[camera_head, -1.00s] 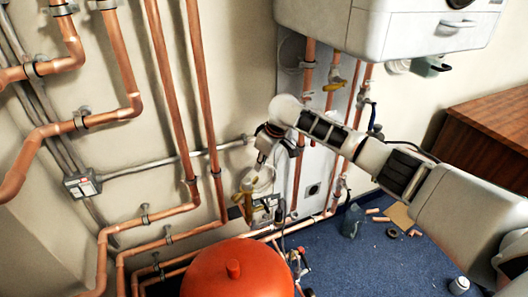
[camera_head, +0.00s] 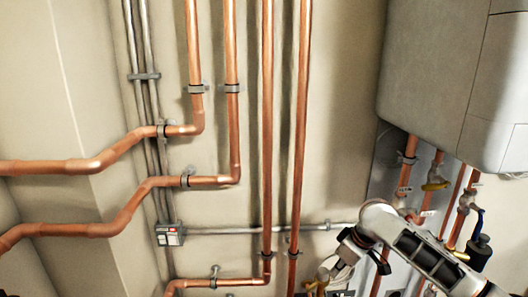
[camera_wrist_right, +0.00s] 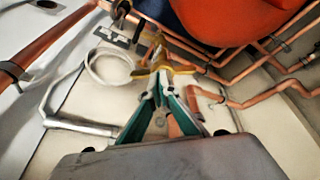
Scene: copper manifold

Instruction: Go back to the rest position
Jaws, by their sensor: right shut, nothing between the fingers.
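My right gripper (camera_head: 338,268) hangs at the end of my white and black arm, low and right of centre in the head view, in front of the wall. In the right wrist view the teal fingers of my right gripper (camera_wrist_right: 162,88) are closed together and hold nothing. A brass-coloured fitting (camera_wrist_right: 162,72) shows just past the fingertips; I cannot tell whether they touch it. My left gripper is in neither view.
Copper pipes (camera_head: 268,130) run up the wall left of my arm. A grey boiler (camera_head: 430,75) hangs at upper right, with yellow-handled valves (camera_head: 436,186) under it. In the wrist view a red vessel (camera_wrist_right: 228,22) and a white cable loop (camera_wrist_right: 108,68) are close by.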

